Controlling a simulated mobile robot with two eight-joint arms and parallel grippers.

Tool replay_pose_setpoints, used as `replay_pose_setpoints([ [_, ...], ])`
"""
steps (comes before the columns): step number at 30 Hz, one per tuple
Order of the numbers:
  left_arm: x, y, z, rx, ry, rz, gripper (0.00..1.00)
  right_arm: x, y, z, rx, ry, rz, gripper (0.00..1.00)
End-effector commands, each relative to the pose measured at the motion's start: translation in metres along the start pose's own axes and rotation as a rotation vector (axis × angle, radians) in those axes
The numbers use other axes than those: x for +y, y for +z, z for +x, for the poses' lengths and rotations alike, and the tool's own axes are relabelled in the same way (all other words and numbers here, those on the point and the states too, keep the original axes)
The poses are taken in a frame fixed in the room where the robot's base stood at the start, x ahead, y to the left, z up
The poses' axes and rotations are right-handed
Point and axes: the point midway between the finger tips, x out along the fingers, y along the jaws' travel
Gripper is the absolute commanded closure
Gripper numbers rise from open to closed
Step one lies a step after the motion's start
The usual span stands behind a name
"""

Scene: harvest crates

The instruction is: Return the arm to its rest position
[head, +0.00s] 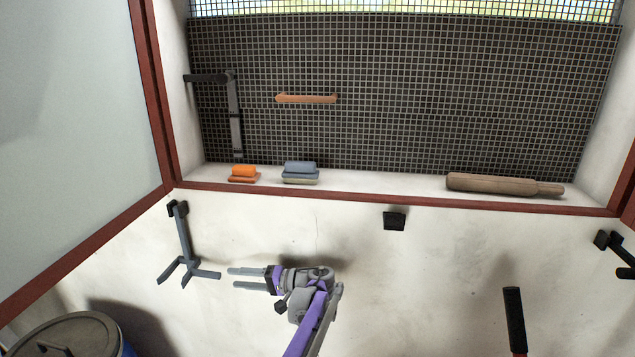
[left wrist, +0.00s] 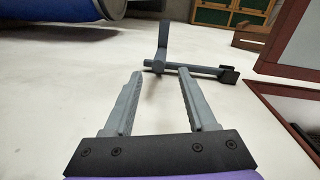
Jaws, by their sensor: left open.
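My left gripper (head: 232,278) is at the lower middle of the head view, on a purple and grey arm that rises from the bottom edge. Its fingers point left, apart and parallel, with nothing between them. In the left wrist view the fingers (left wrist: 159,76) are also spread and empty. My right gripper is not in view.
A red-edged ledge holds an orange block (head: 243,171), stacked grey-blue blocks (head: 300,168) and a brown wooden roller (head: 490,184). A mesh screen (head: 400,100) stands behind. A lidded barrel (head: 75,335) is at lower left. A black-and-red handle (head: 514,318) is at lower right.

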Motion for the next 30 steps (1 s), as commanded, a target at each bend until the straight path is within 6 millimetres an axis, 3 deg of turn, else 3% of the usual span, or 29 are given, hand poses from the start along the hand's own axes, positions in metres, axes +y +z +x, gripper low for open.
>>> replay_pose_setpoints([
  [3,-0.025,0.017,0.011,-0.005,0.129,0.032,0.43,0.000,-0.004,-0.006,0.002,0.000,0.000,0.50],
  [8,-0.047,0.056,0.017,-0.002,0.341,0.067,0.43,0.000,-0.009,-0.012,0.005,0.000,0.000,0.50],
  [14,-0.065,0.121,0.010,0.017,0.599,0.074,0.43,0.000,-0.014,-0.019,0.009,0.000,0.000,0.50],
  [22,-0.073,0.225,-0.023,0.062,0.932,0.019,0.43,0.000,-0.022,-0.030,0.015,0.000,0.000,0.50],
  [30,-0.059,0.329,-0.073,0.122,1.234,-0.113,0.43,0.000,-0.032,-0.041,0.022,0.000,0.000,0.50],
])
